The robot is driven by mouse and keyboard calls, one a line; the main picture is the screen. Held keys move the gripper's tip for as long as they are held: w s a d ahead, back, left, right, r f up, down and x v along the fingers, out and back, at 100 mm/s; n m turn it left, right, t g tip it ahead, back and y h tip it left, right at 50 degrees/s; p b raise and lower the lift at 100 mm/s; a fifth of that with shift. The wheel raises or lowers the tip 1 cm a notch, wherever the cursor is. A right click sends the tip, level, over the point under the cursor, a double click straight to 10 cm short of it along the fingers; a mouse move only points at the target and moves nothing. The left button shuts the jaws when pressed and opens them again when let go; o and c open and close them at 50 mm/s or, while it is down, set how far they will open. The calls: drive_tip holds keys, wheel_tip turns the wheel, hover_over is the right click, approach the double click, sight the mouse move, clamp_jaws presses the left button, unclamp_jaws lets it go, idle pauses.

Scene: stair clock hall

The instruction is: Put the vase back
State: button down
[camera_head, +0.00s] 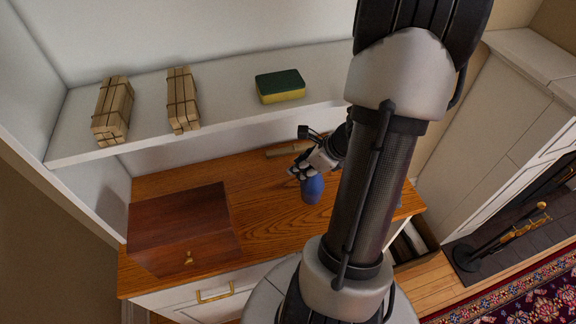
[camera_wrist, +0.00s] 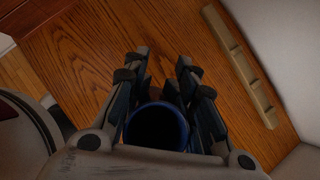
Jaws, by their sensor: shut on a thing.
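The blue vase (camera_head: 312,189) is upright over the wooden top of the cabinet, with its lower part close to the surface. I cannot tell if it touches the wood. My gripper (camera_head: 301,172) is shut on the vase near its top. In the wrist view the vase's round dark opening (camera_wrist: 157,128) shows between the fingers of my gripper (camera_wrist: 160,95). My arm hides part of the cabinet top to the right of the vase.
A dark red wooden box (camera_head: 180,222) stands left on the cabinet top (camera_head: 262,222). A light wooden strip (camera_head: 285,151) lies at the back. The white shelf (camera_head: 225,96) above holds two tied wooden bundles (camera_head: 183,99) and a sponge (camera_head: 280,86). Bare wood lies between box and vase.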

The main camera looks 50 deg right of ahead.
drive_tip(key=w, duration=0.1)
drive_tip(key=w+f+b, duration=0.1)
drive_tip(key=w, duration=0.2)
drive_tip(key=shift+a+f, duration=0.2)
drive_tip(key=shift+a, duration=0.2)
drive_tip(key=shift+w+f+b, duration=0.1)
drive_tip(key=shift+b, duration=0.2)
drive_tip(key=shift+f, duration=0.15)
drive_tip(key=c, duration=1.2)
unclamp_jaws()
